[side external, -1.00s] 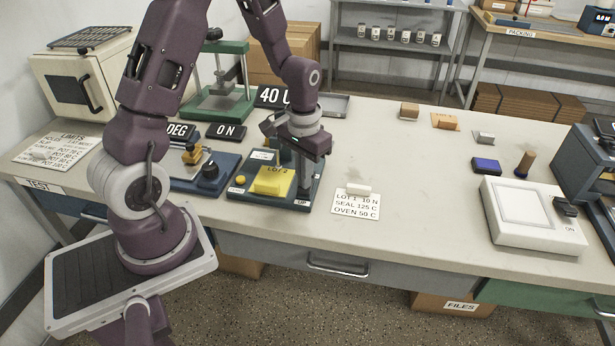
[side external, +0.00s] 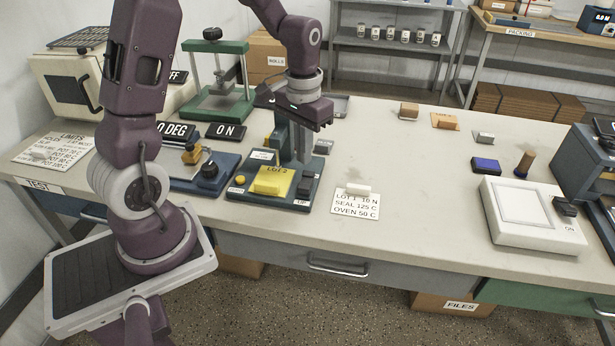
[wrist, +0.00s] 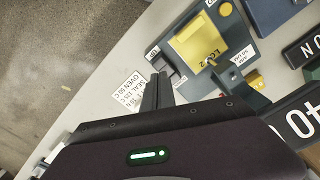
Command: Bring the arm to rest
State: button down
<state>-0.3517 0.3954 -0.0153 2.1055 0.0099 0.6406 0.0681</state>
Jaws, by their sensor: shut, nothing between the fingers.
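The yellow block (wrist: 200,42) lies on the tester there. I cannot tell the exact gap between the fingertips and the tester.
A green press (side external: 215,80) and a white oven (side external: 80,85) stand at the back left. Another blue device (side external: 195,170) is left of the tester. The table's middle right is mostly clear.

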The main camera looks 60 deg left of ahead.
jog(key=s+d+r+m+t, duration=0.15)
jog(key=s+d+r, duration=0.3)
jog(key=r, duration=0.45)
jog(key=s+d+r+m+t, duration=0.1)
jog(key=s+d+r+t, duration=0.15)
jog(key=s, duration=0.35)
jog(key=s+d+r+m+t, duration=0.1)
jog(key=s+d+r+t, duration=0.1)
jog(key=s+d+r, duration=0.35)
jog(key=n+g, duration=0.6)
jog(key=n, duration=2.2)
send_over(306, 175)
notch_tip(306, 175, down, 10)
jog(key=shift+r+m, duration=0.1)
jog(key=shift+m, duration=0.15)
notch_tip(306, 175, down, 14)
